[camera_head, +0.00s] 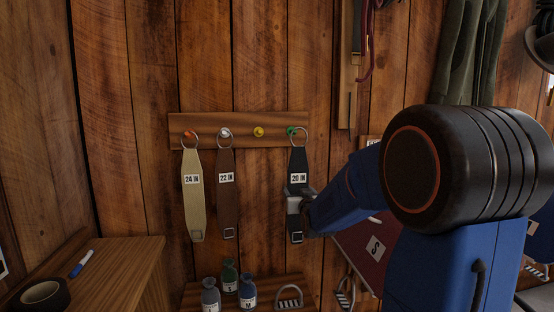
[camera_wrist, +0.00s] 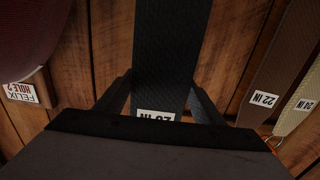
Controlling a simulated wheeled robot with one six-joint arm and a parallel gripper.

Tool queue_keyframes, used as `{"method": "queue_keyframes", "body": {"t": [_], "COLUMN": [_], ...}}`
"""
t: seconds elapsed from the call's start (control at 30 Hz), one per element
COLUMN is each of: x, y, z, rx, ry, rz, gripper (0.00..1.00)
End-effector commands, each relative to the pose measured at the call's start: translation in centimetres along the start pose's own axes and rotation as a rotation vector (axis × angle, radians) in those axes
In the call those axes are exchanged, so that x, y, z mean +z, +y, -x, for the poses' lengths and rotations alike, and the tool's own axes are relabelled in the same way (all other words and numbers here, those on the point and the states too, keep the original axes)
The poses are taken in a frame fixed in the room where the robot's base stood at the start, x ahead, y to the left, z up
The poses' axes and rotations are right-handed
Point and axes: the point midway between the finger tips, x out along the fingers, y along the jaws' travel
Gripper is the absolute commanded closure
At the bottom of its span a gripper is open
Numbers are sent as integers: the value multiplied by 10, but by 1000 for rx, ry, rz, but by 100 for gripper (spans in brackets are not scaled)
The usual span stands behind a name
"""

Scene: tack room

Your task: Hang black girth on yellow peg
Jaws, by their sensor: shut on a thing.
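The black girth (camera_head: 297,167), labelled 20 IN, hangs upright by its metal ring at the green peg (camera_head: 291,131) on the wooden rail. The yellow peg (camera_head: 258,132) is bare, just left of the green one. My gripper (camera_head: 298,203) is shut on the black girth below its label, around the middle of the strap. In the wrist view the black girth (camera_wrist: 171,50) runs up between the two fingers, and its label is partly hidden by my gripper's body.
A tan girth (camera_head: 193,205) hangs on the orange peg and a brown girth (camera_head: 227,205) on the white peg. Bottles (camera_head: 248,292) stand on a low shelf below. A wooden counter (camera_head: 120,270) is at left, and a dark red item (camera_head: 365,250) is at right behind my arm.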

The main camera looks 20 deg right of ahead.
Motion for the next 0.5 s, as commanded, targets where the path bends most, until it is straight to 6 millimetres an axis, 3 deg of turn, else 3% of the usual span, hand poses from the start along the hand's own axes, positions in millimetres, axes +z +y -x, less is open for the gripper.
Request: {"method": "queue_keyframes", "body": {"t": [0.17,0.4,0.5], "x": [-2,-3,-3], "y": [-30,-98,-116], "z": [1,10,13], "rx": [-59,-194,-232], "ry": [3,3,2], "rz": [1,-1,0], "gripper": [70,70,70]}}
